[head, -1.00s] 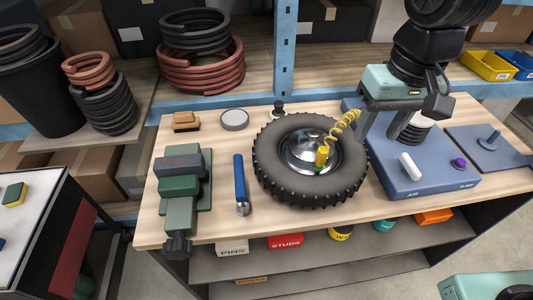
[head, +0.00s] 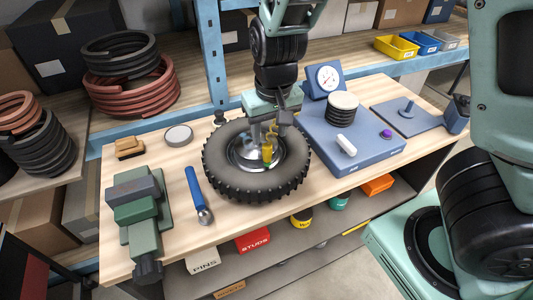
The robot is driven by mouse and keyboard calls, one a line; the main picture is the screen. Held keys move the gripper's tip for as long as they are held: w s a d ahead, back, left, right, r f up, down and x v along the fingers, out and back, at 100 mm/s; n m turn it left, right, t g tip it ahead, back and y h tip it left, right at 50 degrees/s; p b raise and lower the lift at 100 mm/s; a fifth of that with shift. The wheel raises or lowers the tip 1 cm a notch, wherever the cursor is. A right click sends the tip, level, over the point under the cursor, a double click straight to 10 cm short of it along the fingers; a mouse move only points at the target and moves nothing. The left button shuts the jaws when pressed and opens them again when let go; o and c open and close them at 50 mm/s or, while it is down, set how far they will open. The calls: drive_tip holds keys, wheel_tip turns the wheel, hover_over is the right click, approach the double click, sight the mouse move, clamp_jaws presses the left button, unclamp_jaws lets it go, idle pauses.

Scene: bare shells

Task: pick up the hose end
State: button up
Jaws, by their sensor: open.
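The hose end (head: 267,154) is a yellow fitting at the end of a yellow coiled hose, standing at the hub of the black tyre (head: 225,176). Part of the coil (head: 272,130) shows between my gripper's fingers; the rest is hidden behind the gripper. My gripper (head: 263,138) is open, pointing down over the wheel, with its fingers just above and around the upper part of the hose end. I cannot tell whether they touch it.
A blue gauge unit (head: 360,150) with a round dial stands right of the tyre. A blue-handled tool (head: 195,188) and a green vise (head: 138,210) lie left. The blue shelf post (head: 213,60) rises behind the bench.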

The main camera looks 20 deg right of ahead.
sight(268, 146)
drive_tip(key=shift+w+a+f, duration=0.1)
drive_tip(key=shift+w+f, duration=0.15)
drive_tip(key=shift+f, duration=1.45)
drive_tip(key=shift+w+f, duration=0.2)
drive_tip(key=shift+f, duration=1.45)
clamp_jaws()
